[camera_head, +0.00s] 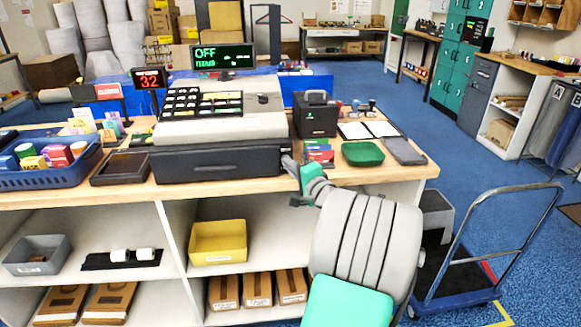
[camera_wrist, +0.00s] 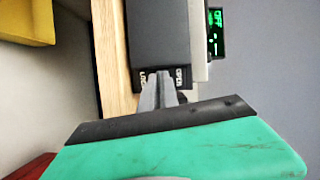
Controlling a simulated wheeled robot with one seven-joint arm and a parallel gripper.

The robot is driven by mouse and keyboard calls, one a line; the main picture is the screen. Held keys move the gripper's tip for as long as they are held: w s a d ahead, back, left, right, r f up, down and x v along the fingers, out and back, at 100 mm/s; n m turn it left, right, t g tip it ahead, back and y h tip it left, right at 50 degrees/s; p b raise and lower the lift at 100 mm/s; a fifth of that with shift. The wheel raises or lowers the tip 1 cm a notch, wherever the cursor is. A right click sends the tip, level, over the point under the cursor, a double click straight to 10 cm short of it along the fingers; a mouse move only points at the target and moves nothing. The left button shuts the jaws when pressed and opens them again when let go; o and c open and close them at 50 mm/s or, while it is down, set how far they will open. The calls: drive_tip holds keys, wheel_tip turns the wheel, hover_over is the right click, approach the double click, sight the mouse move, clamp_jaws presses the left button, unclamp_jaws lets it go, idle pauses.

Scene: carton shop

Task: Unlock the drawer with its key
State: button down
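The dark drawer (camera_head: 218,163) sits under the cash register on the wooden counter and looks closed. In the wrist view its dark casing (camera_wrist: 158,35) fills the top middle. A small lock plate (camera_wrist: 180,77) with words on both sides, one reading OPEN, is right at my fingertips. My gripper (camera_head: 290,168) is at the drawer's right front end; in the wrist view its two grey fingers (camera_wrist: 158,78) point at the plate, close together. I see no key; the fingers may hide it and the keyhole. I cannot tell whether they hold anything.
The counter top (camera_head: 420,172) carries a blue basket (camera_head: 45,180) at left and a black box (camera_head: 316,115), a green tray (camera_head: 362,153) and a grey flat item (camera_head: 405,151) at right. A yellow bin (camera_head: 218,242) stands on the shelf below. A trolley (camera_head: 460,275) is at right.

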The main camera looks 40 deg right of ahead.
drive_tip(key=shift+w+a+r+n+g+h+b, duration=0.15)
drive_tip(key=shift+n+g+h+b, duration=0.65)
drive_tip(key=shift+n+b, duration=0.9)
drive_tip(key=shift+w+a+r+n+g+h+b, duration=0.1)
drive_tip(key=shift+n+g+h+b, duration=0.35)
drive_tip(key=shift+n+g+b, duration=1.25)
drive_tip(key=shift+w+a+r+n+g+h+b, duration=0.15)
drive_tip(key=shift+n+g+h+b, duration=0.4)
drive_tip(key=shift+n, duration=2.05)
drive_tip(key=shift+s, duration=0.15)
drive_tip(key=c, duration=1.6)
unclamp_jaws()
drive_tip(key=shift+r, duration=0.1)
